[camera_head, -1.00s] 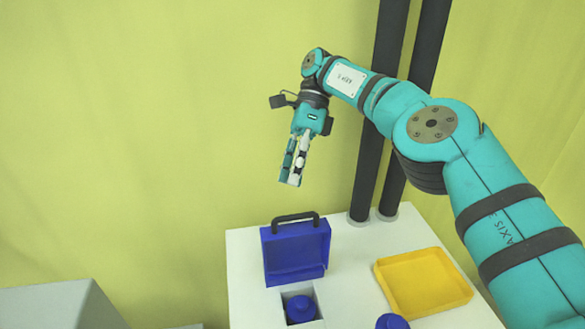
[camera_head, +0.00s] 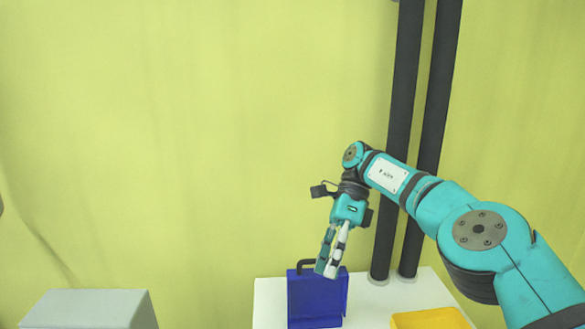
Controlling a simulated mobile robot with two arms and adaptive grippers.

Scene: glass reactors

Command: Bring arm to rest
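My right arm comes in from the right edge, teal with dark bands. Its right gripper (camera_head: 326,272) points down and its two slim fingers lie close together, with nothing seen between them; it looks shut. The fingertips overlap the top of a blue case (camera_head: 316,302) in the picture; I cannot tell whether they touch it. My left gripper is not in view.
The blue case with a dark handle stands on a white table (camera_head: 270,299). A yellow tray (camera_head: 430,318) is cut off at the bottom edge. Two dark upright posts (camera_head: 397,150) rise behind. A grey box (camera_head: 90,308) is at lower left.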

